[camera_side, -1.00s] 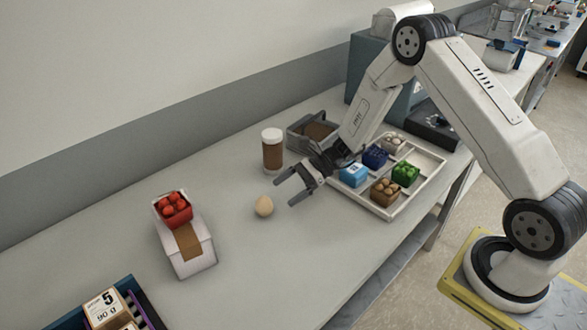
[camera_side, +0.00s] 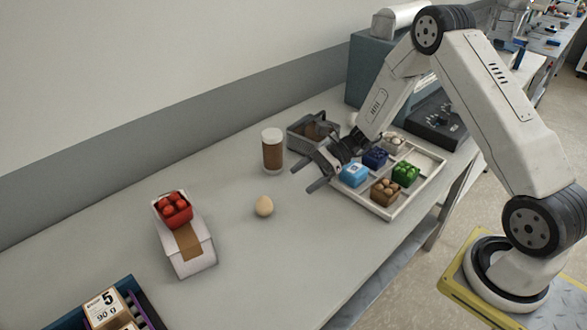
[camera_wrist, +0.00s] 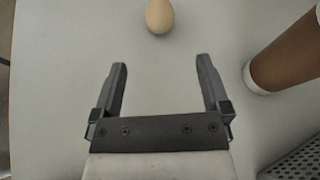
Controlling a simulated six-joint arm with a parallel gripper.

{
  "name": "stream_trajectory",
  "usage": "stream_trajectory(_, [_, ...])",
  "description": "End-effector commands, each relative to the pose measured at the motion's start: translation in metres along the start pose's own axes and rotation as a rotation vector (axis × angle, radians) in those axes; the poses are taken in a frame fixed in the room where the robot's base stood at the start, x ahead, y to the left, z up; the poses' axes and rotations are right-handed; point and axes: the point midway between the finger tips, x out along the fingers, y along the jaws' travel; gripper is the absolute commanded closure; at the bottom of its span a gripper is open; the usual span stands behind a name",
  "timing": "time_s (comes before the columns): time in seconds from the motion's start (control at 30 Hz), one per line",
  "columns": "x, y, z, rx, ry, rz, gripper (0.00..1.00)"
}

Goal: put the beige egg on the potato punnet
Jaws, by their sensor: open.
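The beige egg (camera_side: 264,206) stands on the bare grey table, apart from everything. In the wrist view the egg (camera_wrist: 159,15) is at the top edge, beyond my fingertips. My gripper (camera_side: 302,181) is open and empty, to the right of the egg in the side view; its two fingers (camera_wrist: 160,63) are spread apart in the wrist view. The potato punnet (camera_side: 384,192) is a brown punnet with several brown round potatoes, in the near compartment of a white divided tray (camera_side: 411,200), right of my gripper.
Blue (camera_side: 354,176), green (camera_side: 406,174) and dark blue (camera_side: 375,157) punnets share the tray. A brown jar with a white lid (camera_side: 272,153) stands behind the egg; a grey bin (camera_side: 300,138) is near it. A red tomato punnet (camera_side: 174,212) sits on a white box (camera_side: 193,258) at left.

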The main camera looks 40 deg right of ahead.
Motion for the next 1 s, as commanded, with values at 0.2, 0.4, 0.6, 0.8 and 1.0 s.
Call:
stream_trajectory(0.2, [0.001,0.005,0.003,-0.023,0.025,0.023,0.03])
stream_trajectory(0.4, [0.003,0.03,0.012,-0.137,0.142,0.128,0.03])
stream_trajectory(0.6, [-0.004,0.071,0.023,-0.368,0.338,0.307,0.03])
stream_trajectory(0.8, [-0.022,0.107,0.032,-0.666,0.536,0.492,0.03])
stream_trajectory(1.0, [-0.044,0.132,0.04,-0.999,0.704,0.66,0.03])
